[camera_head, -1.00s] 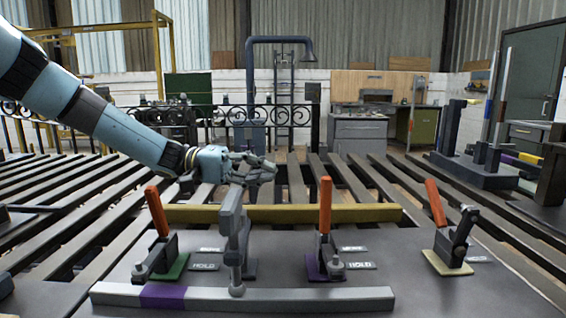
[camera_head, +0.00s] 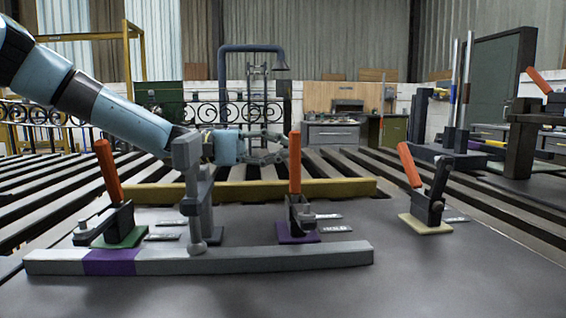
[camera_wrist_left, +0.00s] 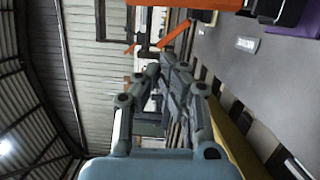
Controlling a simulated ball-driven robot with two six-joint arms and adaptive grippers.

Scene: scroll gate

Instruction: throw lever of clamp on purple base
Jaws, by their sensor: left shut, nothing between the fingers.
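The clamp on the purple base (camera_head: 297,232) stands right of centre on the dark table in the head view. Its orange lever (camera_head: 295,165) points upright. In the left wrist view, the orange lever (camera_wrist_left: 170,3) crosses the top edge and the purple base (camera_wrist_left: 295,18) shows at the top right. My left gripper (camera_head: 282,147) is just left of the lever in the head view and appears beyond it, with its fingers pointing right. Its fingers (camera_wrist_left: 168,62) are shut and empty in the wrist view. I see no contact with the lever. My right gripper is not in view.
A green-based clamp (camera_head: 120,228) with an orange lever stands left, a cream-based clamp (camera_head: 425,222) right. A grey post (camera_head: 192,190) stands between the green and purple bases. A grey bar (camera_head: 250,259) lies in front; a yellow beam (camera_head: 240,190) lies behind.

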